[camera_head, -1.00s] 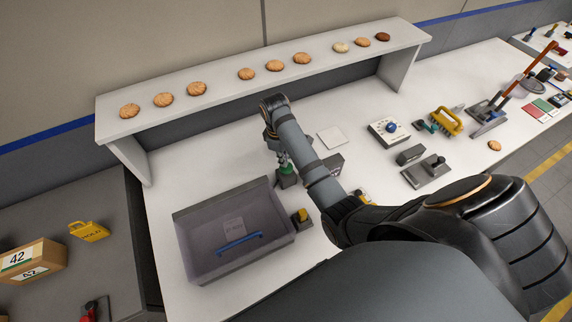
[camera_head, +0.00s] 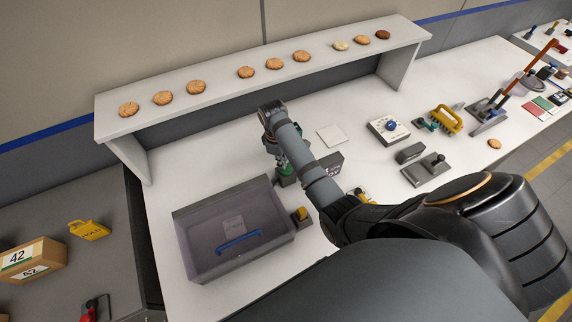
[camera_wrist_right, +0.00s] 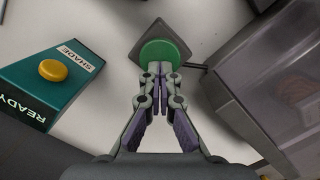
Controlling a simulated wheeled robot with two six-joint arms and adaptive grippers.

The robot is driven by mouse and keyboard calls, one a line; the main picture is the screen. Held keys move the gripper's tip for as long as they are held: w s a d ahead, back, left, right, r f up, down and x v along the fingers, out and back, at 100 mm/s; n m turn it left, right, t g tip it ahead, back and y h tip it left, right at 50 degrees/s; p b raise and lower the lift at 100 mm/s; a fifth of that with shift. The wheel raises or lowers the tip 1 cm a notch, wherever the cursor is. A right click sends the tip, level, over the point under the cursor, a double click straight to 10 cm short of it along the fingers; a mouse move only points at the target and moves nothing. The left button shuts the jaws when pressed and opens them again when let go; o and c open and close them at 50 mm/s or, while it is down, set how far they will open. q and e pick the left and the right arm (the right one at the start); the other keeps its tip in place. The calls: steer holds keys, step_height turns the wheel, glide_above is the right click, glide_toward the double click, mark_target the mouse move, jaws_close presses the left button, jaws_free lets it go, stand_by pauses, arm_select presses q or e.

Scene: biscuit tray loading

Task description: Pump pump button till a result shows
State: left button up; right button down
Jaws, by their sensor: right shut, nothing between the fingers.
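The pump button is a round green button (camera_wrist_right: 165,52) on a dark square base (camera_wrist_right: 146,42), seen in the right wrist view. My right gripper (camera_wrist_right: 160,68) is shut and empty, its fingertips over the near part of the button; they look to be at or very near its top, but contact is unclear. In the head view the gripper (camera_head: 282,160) points down at the button base (camera_head: 286,179), and my arm covers part of it. My left gripper is not in view.
A grey transparent bin (camera_head: 185,225) with a blue handle stands close to the button. A small block with a yellow button (camera_head: 302,214) is beside it. Several biscuits lie on the raised shelf (camera_head: 220,90) behind. A white square plate (camera_head: 332,136) lies right of the gripper.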

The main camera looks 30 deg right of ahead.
steer(key=shift+w+a+r, duration=0.45)
steer(key=shift+w+a, duration=0.25)
steer(key=shift+w, duration=0.15)
steer(key=shift+w+a, duration=0.15)
steer(key=shift+w, duration=0.05)
step_height(320, 180, up, 7)
steer(key=shift+w+a+r, duration=0.2)
steer(key=shift+w+a, duration=0.05)
steer(key=shift+w, duration=0.05)
steer(key=shift+d, duration=0.1)
